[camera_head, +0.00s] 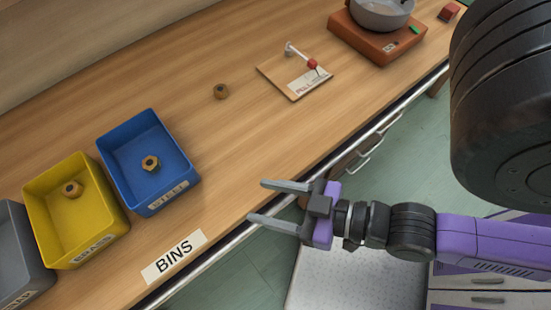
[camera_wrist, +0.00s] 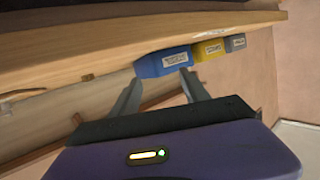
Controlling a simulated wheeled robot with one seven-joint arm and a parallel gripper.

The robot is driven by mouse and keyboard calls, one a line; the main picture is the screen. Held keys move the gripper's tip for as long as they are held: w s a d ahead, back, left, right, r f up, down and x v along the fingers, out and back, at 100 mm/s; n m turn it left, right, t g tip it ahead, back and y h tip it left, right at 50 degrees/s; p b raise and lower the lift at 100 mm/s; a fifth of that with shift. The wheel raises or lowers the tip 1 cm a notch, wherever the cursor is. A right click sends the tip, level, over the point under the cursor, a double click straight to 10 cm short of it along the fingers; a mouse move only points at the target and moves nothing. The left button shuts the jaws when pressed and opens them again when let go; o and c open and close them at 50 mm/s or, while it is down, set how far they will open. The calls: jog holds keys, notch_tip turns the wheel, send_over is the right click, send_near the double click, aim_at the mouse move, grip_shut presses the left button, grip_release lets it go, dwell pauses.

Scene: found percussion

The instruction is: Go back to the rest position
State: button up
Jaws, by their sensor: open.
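My gripper (camera_head: 258,202) is open and empty. In the head view it hovers near the front edge of the wooden bench, right of the BINS label, fingers pointing left. In the wrist view my two fingers (camera_wrist: 160,88) are spread with nothing between them, and the bench and bins show beyond them. My purple arm stretches in from the right in the head view.
A blue STEEL bin (camera_head: 180,198) and a yellow BRASS bin (camera_head: 55,258) each hold a nut. A grey bin (camera_head: 38,268) stands at left.

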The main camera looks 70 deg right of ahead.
jog(key=shift+s+d+r+n, duration=0.15)
jog(key=shift+s+d+r, duration=0.1)
jog(key=shift+s, duration=0.2)
jog(key=shift+s+d+r+n, duration=0.1)
jog(key=shift+s+d+r, duration=0.15)
jog(key=shift+s, duration=0.25)
jog(key=shift+s+d+r+n, duration=0.15)
jog(key=shift+s+d, duration=0.1)
jog(key=shift+s, duration=0.2)
